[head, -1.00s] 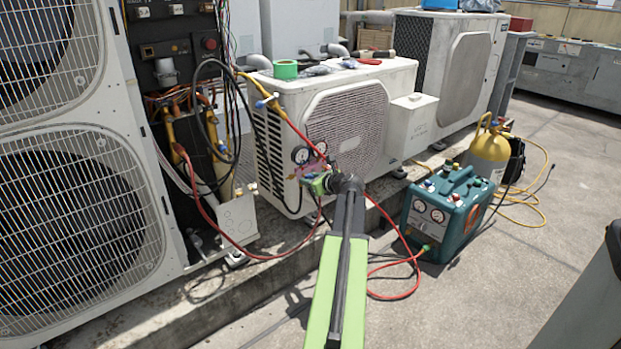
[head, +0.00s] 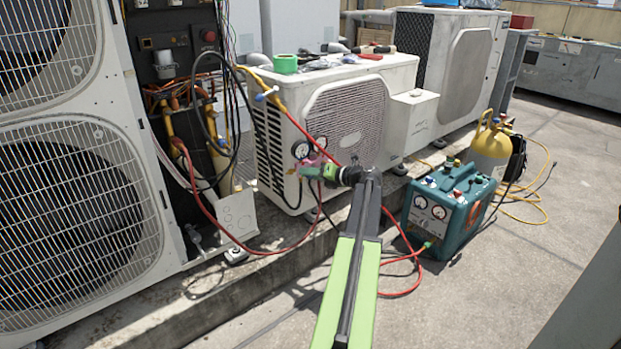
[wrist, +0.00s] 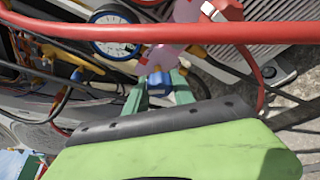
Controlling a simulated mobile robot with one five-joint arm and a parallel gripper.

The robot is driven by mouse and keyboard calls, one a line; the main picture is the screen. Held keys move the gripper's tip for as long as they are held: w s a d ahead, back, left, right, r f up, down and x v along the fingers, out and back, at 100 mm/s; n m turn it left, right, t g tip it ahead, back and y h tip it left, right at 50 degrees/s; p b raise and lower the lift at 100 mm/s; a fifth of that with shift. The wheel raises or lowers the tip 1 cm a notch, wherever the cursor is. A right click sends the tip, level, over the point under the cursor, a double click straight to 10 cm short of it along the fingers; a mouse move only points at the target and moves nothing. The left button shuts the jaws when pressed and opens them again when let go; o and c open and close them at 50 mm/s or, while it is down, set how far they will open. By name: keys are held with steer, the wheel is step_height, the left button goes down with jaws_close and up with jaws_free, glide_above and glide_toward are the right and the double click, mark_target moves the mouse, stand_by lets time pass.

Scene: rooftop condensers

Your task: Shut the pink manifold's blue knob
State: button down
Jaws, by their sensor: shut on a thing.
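The pink manifold (head: 318,161) hangs in front of the white condenser, with two round gauges above it. In the wrist view the pink body (wrist: 163,57) shows at the top middle, beside a white-faced gauge (wrist: 118,37). The blue knob (wrist: 158,82) sits below the pink body, between the green fingers of my gripper (wrist: 158,92). The fingers are shut on the knob, one on each side. In the head view my gripper (head: 318,173) covers the lower manifold and hides the knob.
A red hose (wrist: 190,31) crosses the wrist view, close to the camera. The white condenser (head: 345,110) stands behind the manifold. A teal recovery machine (head: 447,213) and a yellow cylinder (head: 490,150) stand on the floor to the right. Open concrete lies at the right.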

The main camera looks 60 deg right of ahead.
steer(key=m+b, duration=0.1)
steer(key=m+t+y+b, duration=0.1)
steer(key=m, duration=0.1)
steer(key=shift+s+d+f+b, duration=0.1)
steer(key=shift+d+f+b, duration=0.1)
steer(key=shift+b, duration=0.2)
steer(key=shift+r+m+t+b, duration=0.1)
steer(key=shift+m+t+b, duration=0.25)
steer(key=shift+m, duration=0.35)
steer(key=shift+r, duration=0.1)
steer(key=c, duration=1.1)
jaws_free()
steer(key=shift+a, duration=0.1)
steer(key=shift+o, duration=0.2)
steer(key=s+d+r+p, duration=0.1)
steer(key=s, duration=1.6)
steer(key=shift+r+p, duration=0.35)
steer(key=shift+r, duration=0.05)
steer(key=shift+s, duration=0.1)
